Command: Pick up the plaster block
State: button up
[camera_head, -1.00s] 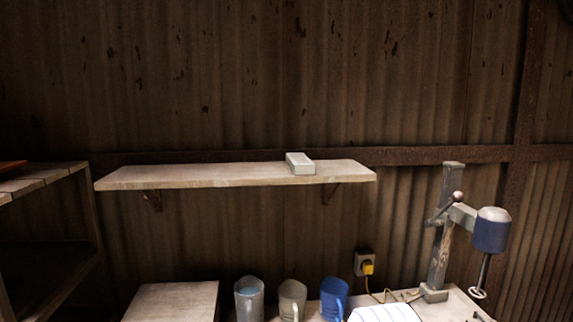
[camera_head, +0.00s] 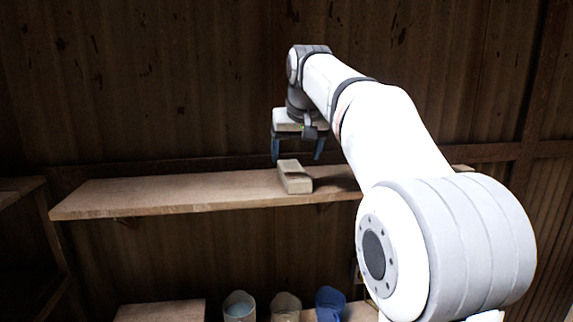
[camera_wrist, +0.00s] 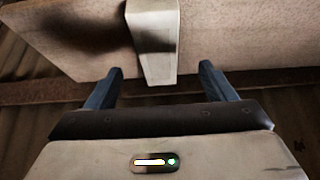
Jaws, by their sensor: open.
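The plaster block (camera_head: 295,179) is a pale oblong block lying on the wooden wall shelf (camera_head: 180,190), right of the shelf's middle. My gripper (camera_head: 298,160) is above the block in the head view, its two blue fingers pointing down and spread apart. In the wrist view the block (camera_wrist: 157,62) lies ahead of the open fingers (camera_wrist: 160,72), roughly midway between them. The fingertips look apart from the block. A dark shadow falls across the block and shelf.
A corrugated wall (camera_head: 180,80) with a rusty beam stands close behind the shelf. The shelf left of the block is clear.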

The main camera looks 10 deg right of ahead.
aim_at(293, 171)
jog(key=shift+w+r, duration=0.35)
jog(key=shift+w, duration=0.15)
jog(key=shift+w+f, duration=0.15)
jog(key=shift+w, duration=0.1)
jog(key=x, duration=0.2)
jog(key=p+x, duration=0.1)
jog(key=x, duration=0.1)
jog(key=p+x, duration=0.1)
jog(key=x, duration=0.2)
jog(key=shift+s+d+f, duration=0.15)
jog(key=shift+s+f, duration=0.1)
jog(key=c, duration=1.3)
jog(key=shift+r, duration=0.1)
